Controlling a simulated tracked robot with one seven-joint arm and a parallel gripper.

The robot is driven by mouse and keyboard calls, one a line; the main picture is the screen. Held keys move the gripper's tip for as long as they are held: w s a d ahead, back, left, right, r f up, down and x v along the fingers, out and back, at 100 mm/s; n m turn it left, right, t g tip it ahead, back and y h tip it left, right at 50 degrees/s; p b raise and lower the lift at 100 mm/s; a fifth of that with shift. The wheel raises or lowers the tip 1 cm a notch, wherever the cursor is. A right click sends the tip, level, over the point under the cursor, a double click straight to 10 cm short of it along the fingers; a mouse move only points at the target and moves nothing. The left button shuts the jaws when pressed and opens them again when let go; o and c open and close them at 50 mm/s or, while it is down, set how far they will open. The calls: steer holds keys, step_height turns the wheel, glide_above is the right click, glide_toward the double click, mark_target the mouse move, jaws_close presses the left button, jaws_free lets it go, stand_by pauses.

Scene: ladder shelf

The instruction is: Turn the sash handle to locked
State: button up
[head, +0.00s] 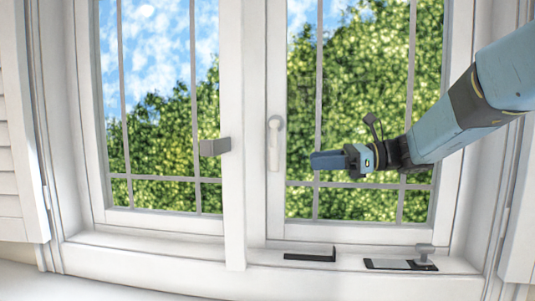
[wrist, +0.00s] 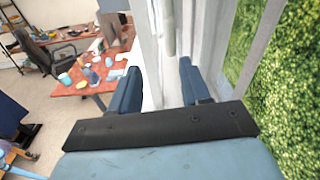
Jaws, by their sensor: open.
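The white sash handle (head: 274,150) is on the left stile of the right-hand window sash (head: 276,215). Its lever hangs straight down from a round pivot. My gripper (head: 325,160) is to the right of the handle in the head view, at about the height of its lower half, and is apart from it. In the wrist view my gripper (wrist: 160,85) has its two blue fingers spread with nothing between them. A pale upright bar that looks like the handle (wrist: 168,28) shows beyond the fingers. The handle's inner mechanism is not visible.
On the sill are a dark bracket (head: 310,255) and a dark-and-pale plate with a grey knob (head: 424,252). A cluttered red-brown table (wrist: 92,75) and office chair (wrist: 50,50) stand off left in the wrist view.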

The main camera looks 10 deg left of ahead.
mark_target(275, 146)
steer(key=w+a+r+y, duration=0.1)
steer(key=a, duration=1.2)
steer(key=shift+w+a+m, duration=0.3)
steer(key=shift+w+m, duration=0.1)
steer(key=shift+r, duration=0.1)
jaws_close()
